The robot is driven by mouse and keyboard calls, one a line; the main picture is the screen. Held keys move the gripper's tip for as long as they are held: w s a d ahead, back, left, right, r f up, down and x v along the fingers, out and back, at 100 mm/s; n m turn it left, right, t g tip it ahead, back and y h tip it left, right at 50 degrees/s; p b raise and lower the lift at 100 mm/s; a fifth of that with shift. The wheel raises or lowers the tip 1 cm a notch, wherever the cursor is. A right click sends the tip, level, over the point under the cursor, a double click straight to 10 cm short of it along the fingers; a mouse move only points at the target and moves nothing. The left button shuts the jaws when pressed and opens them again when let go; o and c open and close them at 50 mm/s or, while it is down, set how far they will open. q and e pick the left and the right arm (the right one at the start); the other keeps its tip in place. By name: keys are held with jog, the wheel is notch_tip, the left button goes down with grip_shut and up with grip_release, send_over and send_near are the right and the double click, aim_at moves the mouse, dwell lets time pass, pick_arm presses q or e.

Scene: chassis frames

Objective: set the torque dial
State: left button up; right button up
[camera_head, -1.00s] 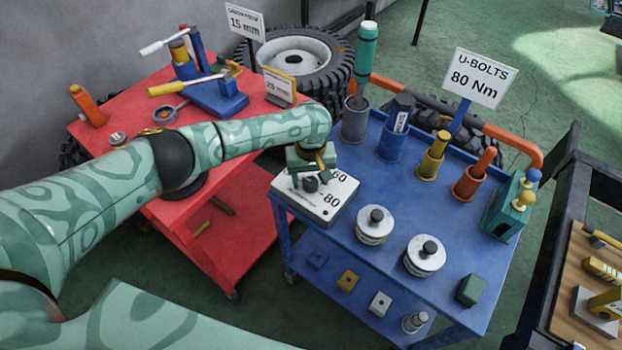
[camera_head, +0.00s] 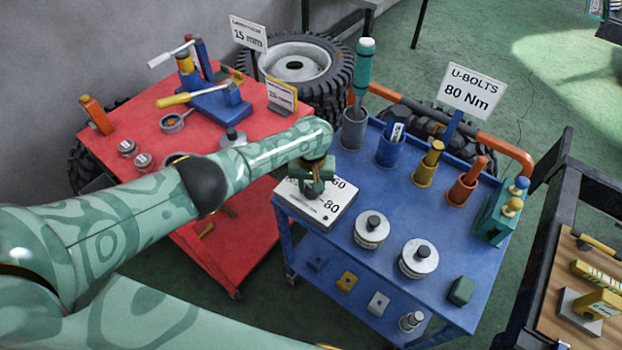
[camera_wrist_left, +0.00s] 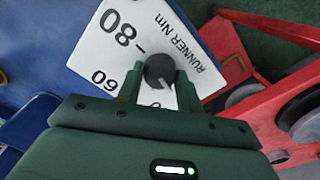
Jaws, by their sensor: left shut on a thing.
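The torque dial box (camera_head: 325,212) is a white-faced unit at the left end of the blue cart, marked 60 and 80. In the left wrist view its face (camera_wrist_left: 110,45) reads "RUNNER Nm", with 80 and 60 beside a dark round knob (camera_wrist_left: 160,70). My left gripper (camera_head: 314,190) is down at the dial and shut on the knob; its two green fingers (camera_wrist_left: 160,92) stand on either side of it. A light mark shows on the knob's lower side, but its exact reading is unclear. A sign (camera_head: 471,91) reads "U-BOLTS 80 Nm". My right gripper is not in view.
The blue cart (camera_head: 385,190) also holds two round canisters (camera_head: 371,229), (camera_head: 418,257), several cups with tools, and a green block (camera_head: 461,291). A tall green-handled tool (camera_head: 363,65) rises behind the dial. A red cart (camera_head: 150,125) stands to the left.

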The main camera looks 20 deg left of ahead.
pick_arm(q)
jog(key=shift+d+r+m+p, duration=0.15)
jog(key=shift+m+p, duration=0.45)
jog(key=shift+m, duration=1.2)
jog(key=m, duration=1.2)
jog(key=shift+m, duration=0.4)
jog(key=m, duration=0.4)
jog(key=shift+m, duration=0.3)
jog(key=m, duration=0.9)
jog(key=shift+f+m, duration=0.2)
jog(key=shift+m, duration=1.4)
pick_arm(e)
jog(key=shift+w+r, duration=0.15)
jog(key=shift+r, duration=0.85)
pick_arm(q)
jog(key=shift+m, duration=0.3)
